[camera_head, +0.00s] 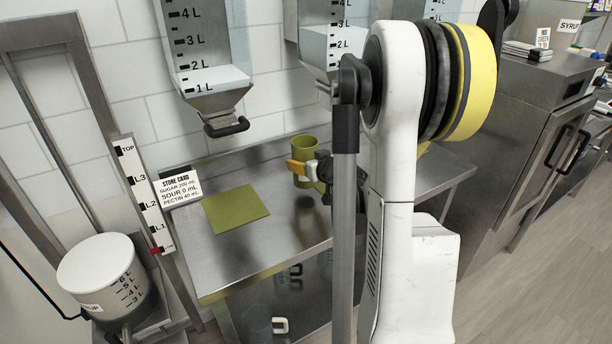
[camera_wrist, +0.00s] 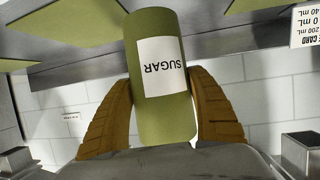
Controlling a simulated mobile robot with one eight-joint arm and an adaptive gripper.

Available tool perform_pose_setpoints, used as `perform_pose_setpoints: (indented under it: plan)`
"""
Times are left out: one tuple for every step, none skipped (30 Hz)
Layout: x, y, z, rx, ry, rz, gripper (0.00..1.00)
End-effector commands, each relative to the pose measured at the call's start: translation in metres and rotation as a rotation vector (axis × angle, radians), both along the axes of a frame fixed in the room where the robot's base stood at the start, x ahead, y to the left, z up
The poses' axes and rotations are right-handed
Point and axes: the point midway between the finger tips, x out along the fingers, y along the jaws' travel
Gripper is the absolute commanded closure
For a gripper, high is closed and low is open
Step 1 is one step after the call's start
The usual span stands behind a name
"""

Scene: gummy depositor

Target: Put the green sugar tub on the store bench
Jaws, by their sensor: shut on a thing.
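The green sugar tub (camera_head: 305,150) is in my gripper (camera_head: 304,168) over the steel store bench (camera_head: 290,225). In the wrist view the tub (camera_wrist: 160,100) shows its white SUGAR label, upside down in that picture. The orange fingers of my gripper (camera_wrist: 160,118) are shut on both sides of it. A flat green square mat (camera_head: 236,209) lies on the bench left of the tub. My arm hides part of the bench's right side.
A store card (camera_head: 177,187) stands at the bench's back left corner. Clear hoppers with metal outlets, one at the left (camera_head: 215,95), hang above the bench's back. A white-lidded syrup container (camera_head: 97,262) stands at the lower left. Bare bench surrounds the mat.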

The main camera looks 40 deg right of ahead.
Motion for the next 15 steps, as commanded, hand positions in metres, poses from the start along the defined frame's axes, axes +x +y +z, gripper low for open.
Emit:
perform_pose_setpoints:
  plan:
    - [0.000, 0.000, -0.005, 0.000, 0.000, 0.000, 0.74]
    - [0.000, 0.000, -0.010, 0.000, 0.000, -0.001, 0.74]
    - [0.000, 0.000, -0.016, 0.000, 0.000, -0.001, 0.74]
    - [0.000, 0.000, -0.021, 0.000, 0.000, -0.001, 0.74]
    - [0.000, 0.000, -0.027, 0.000, 0.000, -0.001, 0.74]
    - [0.000, -0.001, -0.033, 0.000, 0.000, -0.001, 0.74]
    - [0.000, -0.001, -0.037, 0.000, 0.000, -0.001, 0.74]
    - [0.000, 0.000, -0.040, 0.000, 0.000, -0.001, 0.74]
    - [0.000, 0.000, -0.041, 0.000, 0.000, -0.001, 0.74]
    - [0.000, 0.000, -0.040, 0.000, 0.000, -0.001, 0.74]
    - [0.000, 0.000, -0.039, 0.000, 0.000, -0.001, 0.74]
    - [0.000, 0.000, -0.039, 0.000, 0.000, -0.001, 0.74]
    - [0.000, 0.000, -0.038, 0.000, 0.000, -0.001, 0.74]
    - [-0.001, 0.000, -0.038, 0.000, 0.000, -0.001, 0.74]
    - [0.000, 0.000, -0.038, 0.000, 0.000, -0.001, 0.74]
